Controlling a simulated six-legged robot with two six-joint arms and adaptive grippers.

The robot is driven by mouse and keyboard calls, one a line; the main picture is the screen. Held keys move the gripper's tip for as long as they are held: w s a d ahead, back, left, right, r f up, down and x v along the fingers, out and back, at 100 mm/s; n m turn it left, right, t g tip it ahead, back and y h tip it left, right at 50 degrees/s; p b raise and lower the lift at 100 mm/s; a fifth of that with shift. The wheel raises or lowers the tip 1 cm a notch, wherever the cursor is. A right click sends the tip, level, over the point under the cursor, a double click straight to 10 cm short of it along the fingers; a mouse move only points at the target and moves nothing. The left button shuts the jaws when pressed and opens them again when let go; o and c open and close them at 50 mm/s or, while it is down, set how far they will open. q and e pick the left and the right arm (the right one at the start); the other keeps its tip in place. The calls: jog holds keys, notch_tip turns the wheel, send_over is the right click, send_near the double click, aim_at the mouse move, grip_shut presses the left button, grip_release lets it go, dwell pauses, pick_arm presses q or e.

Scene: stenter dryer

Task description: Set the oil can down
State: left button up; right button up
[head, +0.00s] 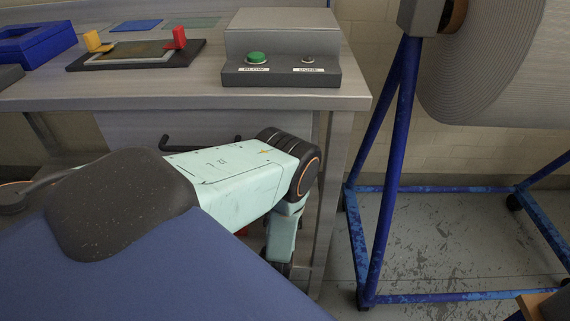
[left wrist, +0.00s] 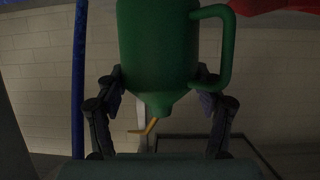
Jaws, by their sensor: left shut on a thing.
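In the left wrist view, the green oil can (left wrist: 157,45) with a loop handle on its right side fills the upper middle. My left gripper (left wrist: 160,90) is shut on it, with a dark finger on each side of the can. The can tapers at its lower end in this view, and a small yellow piece (left wrist: 150,127) shows below the taper. In the head view, my left arm reaches down in front of the workbench (head: 350,97); the can is hidden there. My right gripper is in neither view.
On the bench are a grey control box (head: 283,78) with a green button, a dark plate (head: 135,58) with yellow and red blocks, and a blue tray (head: 38,42). A blue-framed stand (head: 378,200) with a large roll (head: 500,65) is at right. Bare floor lies beneath it.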

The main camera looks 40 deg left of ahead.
pick_arm(q)
jog(key=shift+w+f+b, duration=0.1)
jog(key=shift+f+b, duration=1.15)
jog(key=shift+f, duration=1.2)
jog(key=shift+r, duration=0.1)
jog(key=o, duration=1.4)
